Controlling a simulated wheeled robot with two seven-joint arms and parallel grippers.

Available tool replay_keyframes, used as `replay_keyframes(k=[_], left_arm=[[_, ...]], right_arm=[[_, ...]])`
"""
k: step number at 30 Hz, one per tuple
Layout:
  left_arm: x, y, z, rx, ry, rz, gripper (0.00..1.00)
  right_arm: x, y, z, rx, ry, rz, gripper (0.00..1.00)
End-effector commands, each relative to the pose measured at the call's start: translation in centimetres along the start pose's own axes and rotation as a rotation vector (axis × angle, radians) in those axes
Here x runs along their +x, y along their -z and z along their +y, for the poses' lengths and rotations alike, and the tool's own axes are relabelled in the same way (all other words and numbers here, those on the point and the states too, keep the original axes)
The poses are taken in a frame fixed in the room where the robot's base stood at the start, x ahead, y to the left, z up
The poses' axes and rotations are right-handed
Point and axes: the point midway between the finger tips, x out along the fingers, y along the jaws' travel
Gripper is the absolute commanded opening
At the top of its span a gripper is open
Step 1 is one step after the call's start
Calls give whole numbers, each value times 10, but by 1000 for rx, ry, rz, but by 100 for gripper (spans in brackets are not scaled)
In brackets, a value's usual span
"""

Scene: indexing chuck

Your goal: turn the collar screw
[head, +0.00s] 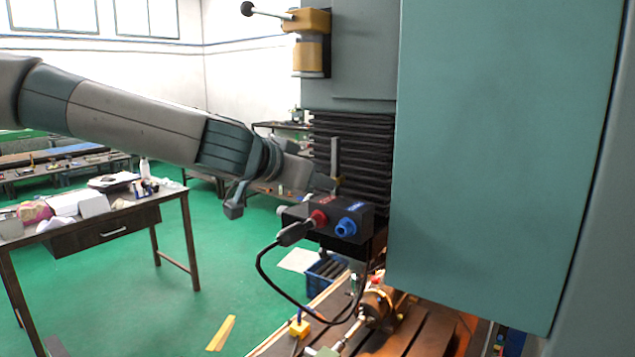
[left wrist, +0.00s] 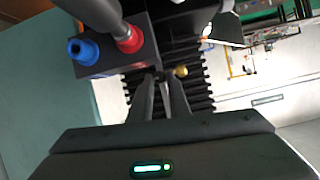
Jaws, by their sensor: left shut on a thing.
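My left arm reaches in from the left in the head view, and its left gripper (head: 326,184) is by the black box (head: 362,212) with a red and a blue connector. In the left wrist view the two dark fingers of the left gripper (left wrist: 163,77) come close together on something small and dark. A brass-coloured ball knob (left wrist: 181,71) shows just beside the fingertips. I cannot make out which part is the collar screw. A copper-coloured chuck (head: 379,304) sits low on the slotted machine table (head: 432,330). My right gripper is not in view.
A large teal machine housing (head: 500,150) fills the right side. Black bellows (head: 355,150) stand behind the box. A black cable (head: 268,285) loops down from the red connector (head: 319,217). A side bench (head: 110,225) stands left over open green floor.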

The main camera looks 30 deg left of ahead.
Motion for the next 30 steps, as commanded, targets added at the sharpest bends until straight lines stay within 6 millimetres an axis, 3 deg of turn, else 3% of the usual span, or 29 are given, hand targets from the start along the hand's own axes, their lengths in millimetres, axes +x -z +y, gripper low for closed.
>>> replay_keyframes(k=[2, 3, 5, 6, 20, 30], left_arm=[[0, 1, 0, 0, 0, 1, 0], [0, 1, 0, 0, 0, 1, 19], [0, 1, 0, 0, 0, 1, 33], [0, 1, 0, 0, 0, 1, 35], [-4, 0, 0, 0, 0, 2, 35], [-31, 0, 0, -1, 0, 5, 35]], right_arm=[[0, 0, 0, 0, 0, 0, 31], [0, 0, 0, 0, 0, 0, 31], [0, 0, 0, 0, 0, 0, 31], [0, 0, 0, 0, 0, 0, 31], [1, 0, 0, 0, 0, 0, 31], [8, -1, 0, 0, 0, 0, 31]])
